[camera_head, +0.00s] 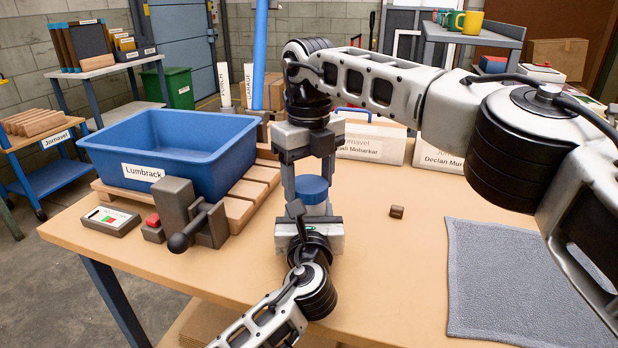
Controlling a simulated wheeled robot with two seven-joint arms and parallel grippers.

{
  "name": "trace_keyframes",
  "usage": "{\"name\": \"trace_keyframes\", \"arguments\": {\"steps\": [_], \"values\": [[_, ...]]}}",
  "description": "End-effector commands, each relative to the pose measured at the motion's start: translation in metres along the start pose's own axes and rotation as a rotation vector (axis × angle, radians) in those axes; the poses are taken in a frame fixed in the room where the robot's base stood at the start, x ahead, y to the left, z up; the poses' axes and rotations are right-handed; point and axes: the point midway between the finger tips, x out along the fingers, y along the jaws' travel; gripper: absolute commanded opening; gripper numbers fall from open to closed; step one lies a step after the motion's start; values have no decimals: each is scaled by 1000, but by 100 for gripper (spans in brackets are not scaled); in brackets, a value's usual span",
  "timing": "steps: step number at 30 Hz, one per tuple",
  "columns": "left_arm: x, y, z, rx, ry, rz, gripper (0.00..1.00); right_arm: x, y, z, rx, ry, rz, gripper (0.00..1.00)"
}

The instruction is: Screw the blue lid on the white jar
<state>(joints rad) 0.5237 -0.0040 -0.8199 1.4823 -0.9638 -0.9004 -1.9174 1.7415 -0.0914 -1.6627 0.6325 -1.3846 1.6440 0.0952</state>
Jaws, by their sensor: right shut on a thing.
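The blue lid (312,188) sits on top of the white jar (316,209), near the middle of the table. Only a small pale part of the jar shows below the lid. My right gripper (308,178) comes down from above and is shut on the lid, with its fingers at the lid's sides. My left gripper (308,213) reaches in from the front, low at the jar. Its palm and a dark finger cover the jar's lower part, and its grip on the jar is not clear. Whether the lid's thread is engaged cannot be seen.
A blue crate (221,148) stands on a wooden pallet (250,187) at the left, with a small fly press (190,215) before it. A grey mat (520,285) lies at right. A small brown block (396,211) sits on otherwise clear table. Labelled white bins (372,150) stand behind.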

Motion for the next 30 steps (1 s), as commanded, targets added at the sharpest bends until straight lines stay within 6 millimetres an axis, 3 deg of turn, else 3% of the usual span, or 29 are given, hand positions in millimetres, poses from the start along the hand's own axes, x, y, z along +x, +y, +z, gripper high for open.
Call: {"name": "trace_keyframes", "arguments": {"steps": [2, 3, 5, 14, 22, 30], "values": [[0, 0, -1, 1, 1, 0, 0, 0, 0, 0, -2, -1, 0, 33], [0, 0, -1, 1, 1, 0, 0, 0, 0, 0, -3, -1, 0, 68], [0, 0, -1, 1, 1, 0, 0, 0, 0, 0, -3, -1, 0, 82], [0, 0, -1, 1, 1, 0, 0, -3, 0, 0, -5, -1, 0, 82], [0, 0, -1, 0, 1, 0, 0, -37, 0, 1, -5, -3, -1, 82], [0, 0, -1, 0, 1, 0, 0, -45, 0, 0, -6, 0, 1, 82]]}}
